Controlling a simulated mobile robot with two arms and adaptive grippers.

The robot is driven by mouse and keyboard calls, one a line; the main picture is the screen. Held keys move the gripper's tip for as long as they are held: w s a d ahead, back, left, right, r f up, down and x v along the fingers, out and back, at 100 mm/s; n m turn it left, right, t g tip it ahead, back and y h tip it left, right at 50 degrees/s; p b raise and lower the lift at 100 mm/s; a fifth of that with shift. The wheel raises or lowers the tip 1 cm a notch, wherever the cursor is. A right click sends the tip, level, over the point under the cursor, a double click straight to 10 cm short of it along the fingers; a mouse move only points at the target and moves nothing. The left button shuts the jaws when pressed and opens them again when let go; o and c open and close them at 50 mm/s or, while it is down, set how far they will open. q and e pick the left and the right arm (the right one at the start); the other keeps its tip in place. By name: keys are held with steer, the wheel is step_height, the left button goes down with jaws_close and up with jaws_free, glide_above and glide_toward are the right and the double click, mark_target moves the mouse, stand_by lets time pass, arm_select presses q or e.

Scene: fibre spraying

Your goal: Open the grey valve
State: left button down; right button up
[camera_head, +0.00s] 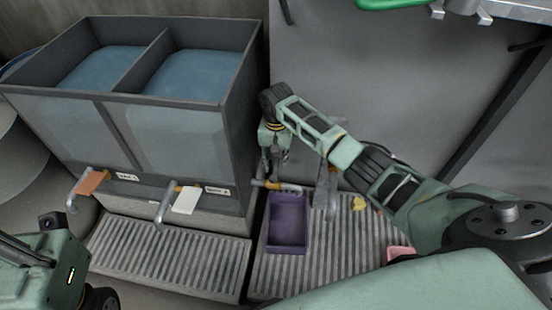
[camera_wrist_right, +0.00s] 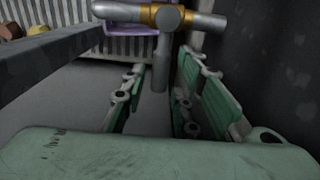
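A grey valve with a brass-coloured collar (camera_head: 272,184) sticks out at the lower right corner of the tank unit. In the right wrist view its metal pipe and brass collar (camera_wrist_right: 164,16) cross the top, and a grey stem (camera_wrist_right: 161,62) points down from them. My right gripper (camera_head: 274,158) reaches down just above the valve in the head view. In the right wrist view its green fingers (camera_wrist_right: 158,102) are apart, with the stem's lower end in the gap. I cannot tell whether either finger touches it. My left gripper's fingers are out of view.
The dark tank unit (camera_head: 128,98) holds blue liquid in two compartments. An orange-handled tap (camera_head: 90,183) and a white-handled tap (camera_head: 186,200) project from its front. A purple bin (camera_head: 287,225) stands on the ribbed grating (camera_head: 262,280) below. Small yellow (camera_head: 358,203) and pink (camera_head: 399,252) items lie right.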

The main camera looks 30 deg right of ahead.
jaws_close()
